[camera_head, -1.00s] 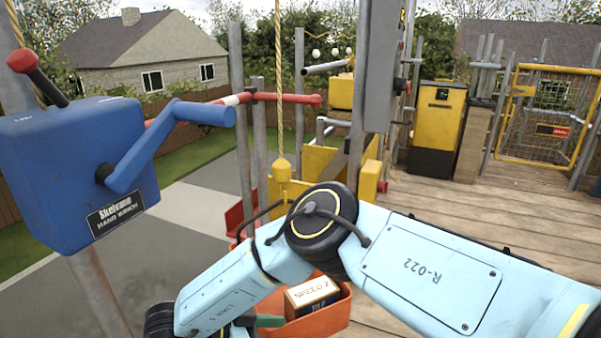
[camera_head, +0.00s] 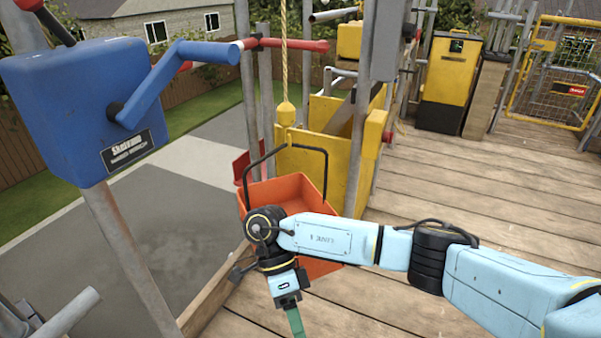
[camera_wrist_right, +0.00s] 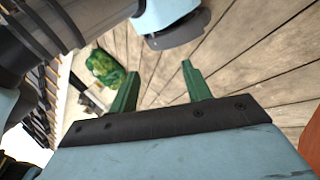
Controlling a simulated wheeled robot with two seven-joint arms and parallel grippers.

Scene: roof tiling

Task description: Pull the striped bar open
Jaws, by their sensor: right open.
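The striped bar (camera_head: 290,44) is red with a white band. It runs level across the scaffold opening, partly hidden behind the blue hand winch (camera_head: 75,110) and its crank. Its red right end lies near the hoist rope. My right arm reaches in from the right, low over the deck. My right gripper (camera_head: 295,322) points down with green fingers, well below the bar and apart from it. In the right wrist view the two green fingers (camera_wrist_right: 160,84) are spread with nothing between them. The bar is not seen there. My left gripper is not in view.
An orange bucket (camera_head: 285,190) with a black handle stands behind my right forearm. A yellow box (camera_head: 325,150) and the yellow rope weight (camera_head: 286,115) are behind it. Planks (camera_head: 440,190) are clear at right. A green patterned object (camera_wrist_right: 108,68) lies on the deck.

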